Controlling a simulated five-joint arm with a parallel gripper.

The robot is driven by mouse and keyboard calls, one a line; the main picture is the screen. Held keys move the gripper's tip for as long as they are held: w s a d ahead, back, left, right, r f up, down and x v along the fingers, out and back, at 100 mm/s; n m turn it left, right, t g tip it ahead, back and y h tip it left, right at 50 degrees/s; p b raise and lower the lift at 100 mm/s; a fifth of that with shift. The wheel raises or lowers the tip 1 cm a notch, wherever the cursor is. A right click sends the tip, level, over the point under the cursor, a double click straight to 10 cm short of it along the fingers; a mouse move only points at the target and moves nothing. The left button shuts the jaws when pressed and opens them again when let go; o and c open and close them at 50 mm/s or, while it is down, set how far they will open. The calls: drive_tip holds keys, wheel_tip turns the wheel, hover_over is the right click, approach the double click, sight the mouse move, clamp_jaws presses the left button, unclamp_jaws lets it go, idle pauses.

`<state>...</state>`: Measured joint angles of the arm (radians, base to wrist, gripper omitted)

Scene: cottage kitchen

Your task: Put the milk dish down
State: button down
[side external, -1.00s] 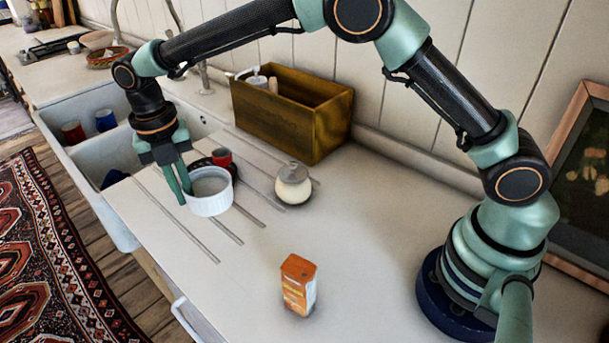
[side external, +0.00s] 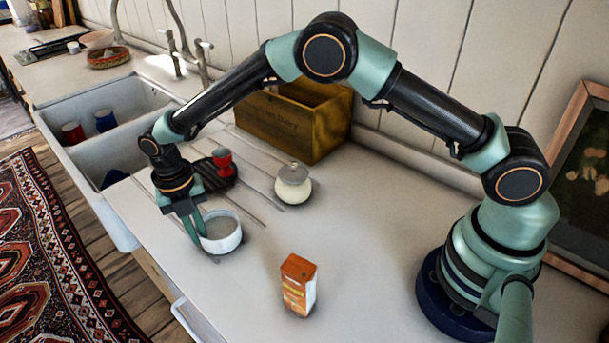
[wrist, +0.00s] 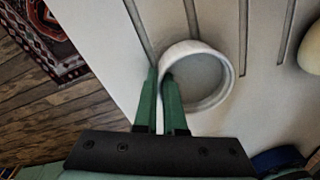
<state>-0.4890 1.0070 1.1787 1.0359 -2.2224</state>
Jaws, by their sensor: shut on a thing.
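The milk dish is a small white ramekin (side external: 222,241) with a pale greyish inside. It is low at the grooved part of the worktop, upright, and I cannot tell whether its base touches the surface. My gripper (side external: 199,238) is shut on the dish's left wall, with one green finger inside the rim and one outside. In the wrist view the dish (wrist: 214,98) lies to the right of the fingertips (wrist: 162,80), and its wall passes between them.
A red-topped dark object (side external: 223,166) and a cream round jar (side external: 292,190) stand behind the dish. An orange carton (side external: 298,285) stands to the right front. A wooden box (side external: 290,125) is at the wall and the sink (side external: 100,150) at the left. The worktop centre is clear.

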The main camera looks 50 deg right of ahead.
drive_tip(key=shift+f, duration=0.1)
drive_tip(key=c, duration=1)
unclamp_jaws()
wheel_tip(320, 180, up, 12)
wheel_tip(320, 180, up, 7)
drive_tip(key=m+t, duration=0.1)
drive_tip(key=m, duration=0.5)
hover_over(220, 227)
drive_tip(key=s+d+r+m+t+y, duration=0.1)
drive_tip(key=s+d+r+m, duration=0.2)
drive_tip(key=d+m, duration=0.15)
drive_tip(key=s+d+r+m+t, duration=0.1)
drive_tip(key=s+d+r+m, duration=0.15)
drive_tip(key=d+m, duration=0.2)
drive_tip(key=s+d+m+t, duration=0.3)
drive_tip(key=s+d+m, duration=0.7)
drive_tip(key=m, duration=0.6)
drive_tip(key=shift+s+f+h, duration=0.3)
drive_tip(key=shift+s+f, duration=0.05)
drive_tip(key=shift+s, duration=0.5)
